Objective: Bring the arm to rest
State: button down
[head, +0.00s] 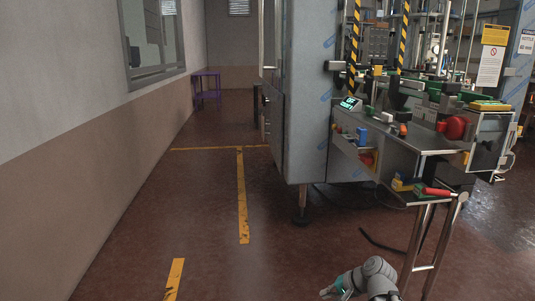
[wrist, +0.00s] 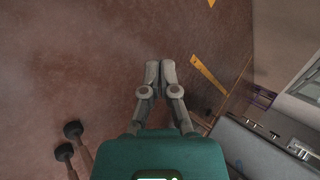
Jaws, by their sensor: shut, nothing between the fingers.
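My gripper (head: 330,293) shows at the bottom edge of the head view, low over the floor and to the left of the workbench's front legs. Part of my grey arm is beside it, cut off by the frame. In the wrist view my gripper (wrist: 159,72) has its two grey fingers together, with nothing between them.
A metal workbench (head: 425,137) with a red-handled tool (head: 438,192) stands at the right, against a tall film-wrapped machine (head: 305,100). A black cable (head: 380,243) lies on the floor. The aisle with yellow floor lines (head: 242,195) is clear. A purple table (head: 206,92) stands far back.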

jog(key=s+n+g+h+p, duration=0.4)
jog(key=s+n+h, duration=0.3)
jog(key=h, duration=0.1)
notch_tip(320, 180, up, 38)
jog(key=p, duration=3.8)
jog(key=shift+w+a+f, duration=0.2)
jog(key=shift+a, duration=0.1)
